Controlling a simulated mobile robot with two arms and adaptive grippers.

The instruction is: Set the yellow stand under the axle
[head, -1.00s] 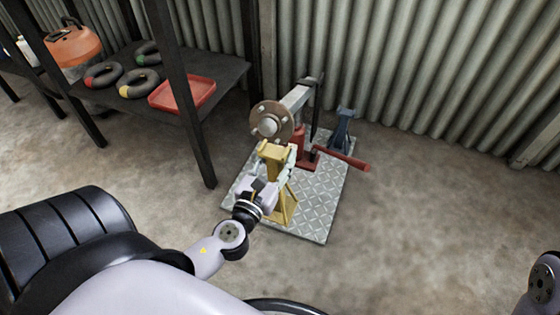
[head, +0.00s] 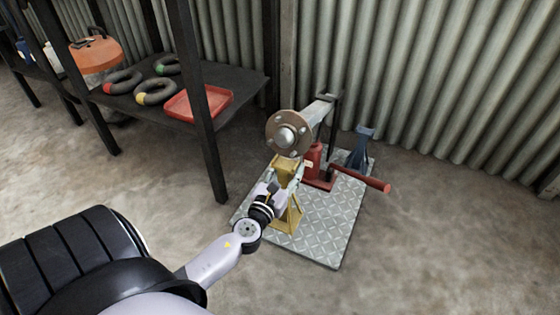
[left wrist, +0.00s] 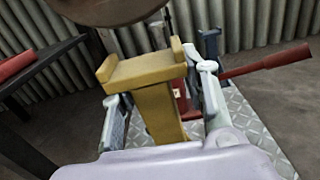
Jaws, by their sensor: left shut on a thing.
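My left gripper (head: 284,180) is shut on the upper post of the yellow stand (head: 290,218). The stand is upright over the metal plate; whether its feet touch the plate I cannot tell. In the left wrist view the fingers (left wrist: 165,110) lie on both sides of the post, below the forked yellow top (left wrist: 148,70). The axle (head: 319,112) is a grey beam with a round brown hub (head: 289,133) at its near end. In the head view the yellow top shows just below the hub. In the wrist view the hub (left wrist: 108,8) hangs over it. My right gripper is out of view.
A red jack (head: 318,168) with a long red handle (head: 362,180) and a blue stand (head: 361,148) are beyond the yellow stand on the tread plate (head: 328,240). A dark shelf with a red tray (head: 200,102) is at left. Open floor lies right.

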